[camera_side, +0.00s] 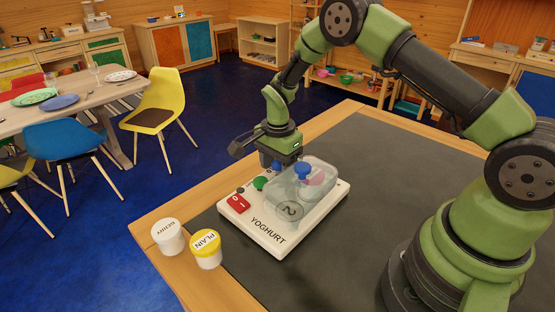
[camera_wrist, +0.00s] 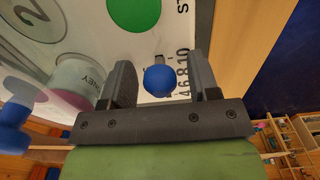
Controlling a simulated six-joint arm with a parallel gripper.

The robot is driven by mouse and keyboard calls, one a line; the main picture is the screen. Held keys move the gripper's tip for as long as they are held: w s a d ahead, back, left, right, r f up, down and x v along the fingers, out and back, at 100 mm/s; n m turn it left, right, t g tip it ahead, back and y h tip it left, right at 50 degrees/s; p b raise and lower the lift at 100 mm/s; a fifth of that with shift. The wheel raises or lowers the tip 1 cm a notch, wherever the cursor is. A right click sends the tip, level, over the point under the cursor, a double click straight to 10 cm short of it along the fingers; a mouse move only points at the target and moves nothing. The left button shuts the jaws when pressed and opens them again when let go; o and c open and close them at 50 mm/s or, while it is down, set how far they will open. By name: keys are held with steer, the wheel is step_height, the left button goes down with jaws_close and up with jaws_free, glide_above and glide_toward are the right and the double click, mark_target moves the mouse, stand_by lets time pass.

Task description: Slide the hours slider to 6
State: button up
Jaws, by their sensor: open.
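The white yoghurt maker (camera_side: 262,234) sits on the dark mat. Its hours slider has a round blue knob (camera_wrist: 159,80), also visible in the side view (camera_side: 277,166). A printed scale (camera_wrist: 182,72) reading 4, 6, 8, 10 runs beside the knob. The knob appears near the low end, but its exact setting is unclear. My gripper (camera_wrist: 160,72) is open, with one finger on each side of the knob; contact is not clear.
A clear lid (camera_side: 318,178) with a blue handle (camera_side: 302,170) covers jars close to my gripper. A green button (camera_side: 260,183) and red switch (camera_side: 237,203) are nearby. Two jars, BERRY (camera_side: 169,238) and PLAIN (camera_side: 207,254), stand at the table's left edge.

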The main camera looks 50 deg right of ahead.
steer(key=c, duration=0.9)
steer(key=shift+d, duration=2.25)
steer(key=o, duration=0.9)
steer(key=shift+r, duration=3)
steer(key=shift+r, duration=0.1)
